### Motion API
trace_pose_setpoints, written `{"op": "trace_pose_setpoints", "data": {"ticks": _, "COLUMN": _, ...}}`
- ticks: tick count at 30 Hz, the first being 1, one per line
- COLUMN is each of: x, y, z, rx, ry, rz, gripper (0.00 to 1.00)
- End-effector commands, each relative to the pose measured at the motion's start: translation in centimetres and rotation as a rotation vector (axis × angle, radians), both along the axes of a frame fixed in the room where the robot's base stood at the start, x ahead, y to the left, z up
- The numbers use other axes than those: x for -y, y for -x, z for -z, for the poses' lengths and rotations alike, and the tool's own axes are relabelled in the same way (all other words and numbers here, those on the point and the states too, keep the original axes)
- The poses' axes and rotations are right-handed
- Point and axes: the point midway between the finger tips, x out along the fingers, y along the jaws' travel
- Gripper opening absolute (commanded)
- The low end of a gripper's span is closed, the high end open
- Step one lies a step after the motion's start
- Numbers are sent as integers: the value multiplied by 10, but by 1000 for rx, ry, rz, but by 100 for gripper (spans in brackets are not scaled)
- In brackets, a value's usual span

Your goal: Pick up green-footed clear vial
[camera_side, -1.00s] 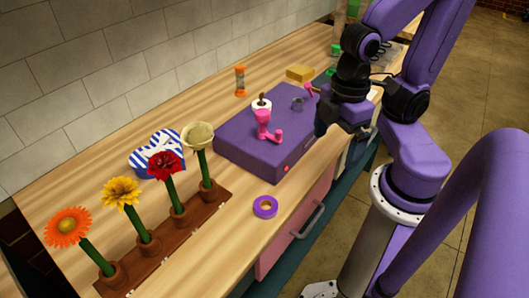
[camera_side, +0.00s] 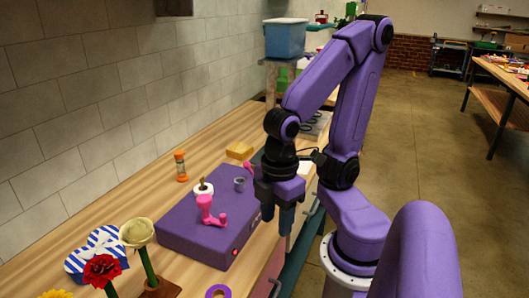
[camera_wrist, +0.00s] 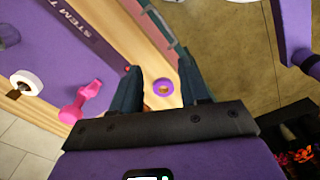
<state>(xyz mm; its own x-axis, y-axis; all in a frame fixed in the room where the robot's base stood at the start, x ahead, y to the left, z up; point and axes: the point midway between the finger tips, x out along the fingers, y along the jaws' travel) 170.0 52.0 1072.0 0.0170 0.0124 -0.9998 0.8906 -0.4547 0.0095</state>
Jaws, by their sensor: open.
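I cannot make out a green-footed clear vial in either view. My gripper (camera_side: 277,214) points down at the right front edge of the purple case (camera_side: 181,229), above the gap beside the counter. In the wrist view my gripper (camera_wrist: 161,70) has its two dark fingers wide apart with nothing held between them. A purple tape ring (camera_wrist: 162,87) shows between the fingers, farther below on the counter. Green items stand at the far end of the counter, partly hidden by my arm and too small to identify.
On the case are a pink bone-shaped piece (camera_side: 209,211), a white roll (camera_side: 203,189) and a small grey cup (camera_side: 239,184). An orange hourglass (camera_side: 181,166) and a yellow block (camera_side: 239,150) stand behind. Flowers (camera_side: 139,238) stand at front left. A blue bin (camera_side: 286,40) is at the back.

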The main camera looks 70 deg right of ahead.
Motion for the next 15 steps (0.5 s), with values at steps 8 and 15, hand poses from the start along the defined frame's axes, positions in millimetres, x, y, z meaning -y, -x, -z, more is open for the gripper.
{"op": "trace_pose_setpoints", "data": {"ticks": 8, "x": 17, "y": -74, "z": -3, "rx": 32, "ry": 195, "rz": -3, "gripper": 45}}
{"op": "trace_pose_setpoints", "data": {"ticks": 15, "x": 57, "y": -149, "z": -8, "rx": 4, "ry": 420, "rz": -8, "gripper": 45}}
